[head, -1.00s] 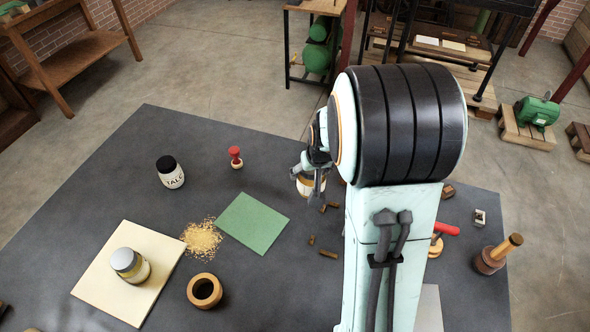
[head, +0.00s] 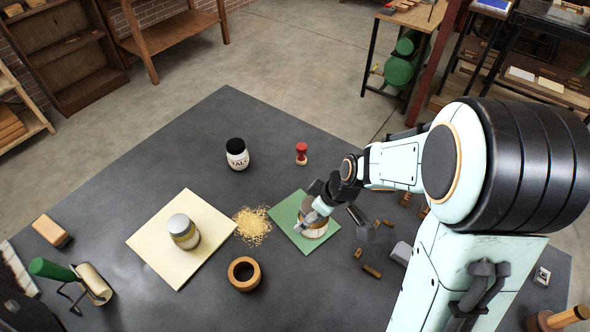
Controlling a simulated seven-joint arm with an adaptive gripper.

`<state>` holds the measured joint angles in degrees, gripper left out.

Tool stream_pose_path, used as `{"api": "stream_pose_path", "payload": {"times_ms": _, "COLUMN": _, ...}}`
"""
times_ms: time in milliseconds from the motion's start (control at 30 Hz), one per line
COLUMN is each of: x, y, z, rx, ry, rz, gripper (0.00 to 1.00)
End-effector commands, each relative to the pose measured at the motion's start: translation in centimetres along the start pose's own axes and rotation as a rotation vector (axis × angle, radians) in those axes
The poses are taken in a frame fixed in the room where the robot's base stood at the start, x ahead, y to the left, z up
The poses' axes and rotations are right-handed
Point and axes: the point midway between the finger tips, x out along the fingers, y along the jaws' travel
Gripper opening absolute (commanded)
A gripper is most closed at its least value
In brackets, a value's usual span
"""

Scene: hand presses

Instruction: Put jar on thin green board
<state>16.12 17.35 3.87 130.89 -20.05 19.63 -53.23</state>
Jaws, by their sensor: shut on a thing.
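The thin green board (head: 283,213) lies on the dark table, right of the pale powder pile. My gripper (head: 316,208) is over the board and shut on a jar (head: 314,232). The jar shows a whitish and brownish side below the fingers, and its upper part is hidden by the gripper. It appears upright over the board's right half. I cannot tell whether its base touches the board.
A silver-lidded jar (head: 184,231) stands on a cream board (head: 149,241). A black-lidded talc jar (head: 237,154), a red-topped stamp (head: 301,153), a powder pile (head: 252,226) and a wooden ring pot (head: 244,273) stand around the green board. Small wooden blocks (head: 371,271) lie to the right.

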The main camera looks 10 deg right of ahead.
Motion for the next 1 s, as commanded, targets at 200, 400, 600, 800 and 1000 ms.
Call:
{"api": "stream_pose_path", "payload": {"times_ms": 200, "x": 5.0, "y": 3.8, "z": -1.9, "rx": 0.002, "ry": -0.002, "rz": -0.005, "gripper": 0.24}}
{"api": "stream_pose_path", "payload": {"times_ms": 400, "x": 8.0, "y": 5.6, "z": -2.3, "rx": 0.001, "ry": 0.0, "rz": 0.0, "gripper": 0.25}}
{"api": "stream_pose_path", "payload": {"times_ms": 600, "x": 10.1, "y": 6.3, "z": -2.1, "rx": 0.002, "ry": -0.002, "rz": -0.002, "gripper": 0.24}}
{"api": "stream_pose_path", "payload": {"times_ms": 800, "x": 12.0, "y": 6.3, "z": -1.3, "rx": 0.002, "ry": 0.0, "rz": 0.002, "gripper": 0.24}}
{"api": "stream_pose_path", "payload": {"times_ms": 1000, "x": 12.0, "y": 6.3, "z": -1.3, "rx": 0.001, "ry": 0.0, "rz": 0.003, "gripper": 0.24}}
